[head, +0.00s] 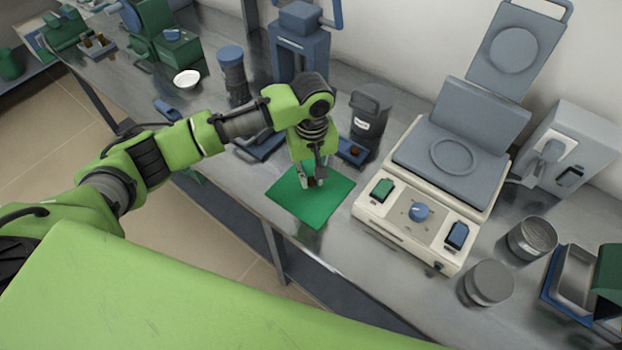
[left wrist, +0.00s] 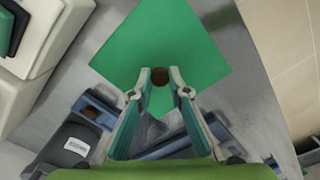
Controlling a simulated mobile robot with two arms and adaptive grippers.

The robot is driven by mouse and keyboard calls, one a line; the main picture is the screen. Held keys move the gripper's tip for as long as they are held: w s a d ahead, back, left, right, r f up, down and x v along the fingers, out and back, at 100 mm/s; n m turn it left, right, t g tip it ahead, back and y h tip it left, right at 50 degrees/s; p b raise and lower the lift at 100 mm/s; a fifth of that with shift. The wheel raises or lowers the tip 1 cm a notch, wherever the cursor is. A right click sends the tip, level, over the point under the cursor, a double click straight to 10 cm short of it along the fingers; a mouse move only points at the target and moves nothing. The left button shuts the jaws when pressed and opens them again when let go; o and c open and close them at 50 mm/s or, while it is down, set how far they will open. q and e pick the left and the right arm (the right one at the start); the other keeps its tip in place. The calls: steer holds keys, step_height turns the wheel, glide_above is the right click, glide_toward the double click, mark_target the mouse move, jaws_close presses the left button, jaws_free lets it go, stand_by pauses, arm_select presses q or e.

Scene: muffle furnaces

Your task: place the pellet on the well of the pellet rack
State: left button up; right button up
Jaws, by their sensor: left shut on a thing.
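My left gripper (head: 313,181) points down over the green mat (head: 325,208). It is shut on a small dark brown pellet, which shows between the fingertips in the left wrist view (left wrist: 160,76). I cannot tell whether the pellet touches the mat. A small blue rack (head: 343,159) stands just behind the mat, to the right of the gripper. A dark brown round spot shows on its top; I cannot tell whether it is a pellet or a well. The rack also shows in the left wrist view (left wrist: 102,120). My right gripper is not in view.
A dark grey labelled container (head: 370,115) stands close behind the rack. A cream and grey press-like device (head: 405,237) with its lid raised stands right of the mat. A blue-grey stand (head: 302,50) is behind my arm. Grey cylinders (head: 488,283) stand at the right.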

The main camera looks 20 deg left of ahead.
arm_select(q)
steer(key=shift+a+f, duration=0.1)
steer(key=shift+f, duration=0.95)
steer(key=shift+s, duration=0.1)
steer(key=o, duration=0.7)
steer(key=shift+f, duration=0.1)
